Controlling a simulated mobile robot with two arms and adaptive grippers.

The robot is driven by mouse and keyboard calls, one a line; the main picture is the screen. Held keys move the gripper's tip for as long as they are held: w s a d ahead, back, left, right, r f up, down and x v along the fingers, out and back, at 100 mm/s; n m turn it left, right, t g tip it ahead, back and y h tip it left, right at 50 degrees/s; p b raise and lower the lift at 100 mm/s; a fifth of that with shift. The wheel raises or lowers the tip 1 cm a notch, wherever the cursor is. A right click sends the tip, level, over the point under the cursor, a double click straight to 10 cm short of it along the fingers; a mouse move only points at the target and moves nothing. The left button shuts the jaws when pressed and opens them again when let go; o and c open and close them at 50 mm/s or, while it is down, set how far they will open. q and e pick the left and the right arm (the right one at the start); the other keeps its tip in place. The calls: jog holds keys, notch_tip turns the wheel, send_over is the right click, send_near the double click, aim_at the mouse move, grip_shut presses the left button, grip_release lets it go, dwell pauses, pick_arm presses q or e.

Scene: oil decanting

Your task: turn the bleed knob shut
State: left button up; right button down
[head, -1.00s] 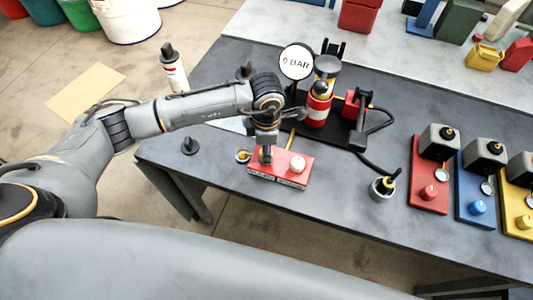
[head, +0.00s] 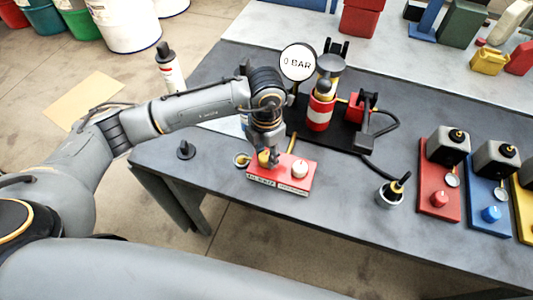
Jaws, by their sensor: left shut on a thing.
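The red block (head: 313,184) lies near the front edge of the dark table, with a small label strip on its front face. A white round knob (head: 299,169) stands on its right part and is clear of my gripper. My left gripper (head: 268,161) points down at the left part of the block. It is shut on the bleed knob (head: 263,158), of which only a small yellowish bit shows; the fingers hide the rest. How far the knob is turned cannot be seen. My right gripper is not in view.
A gauge (head: 298,62) reading 0 BAR stands behind, beside a red cylinder (head: 319,113) on a black base. Red (head: 438,203) and blue (head: 489,205) units stand further right.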

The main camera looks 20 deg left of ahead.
aim_at(266, 155)
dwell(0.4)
pick_arm(q)
jog(key=o, duration=1.2)
notch_tip(266, 155, up, 12)
jog(key=shift+r, duration=0.1)
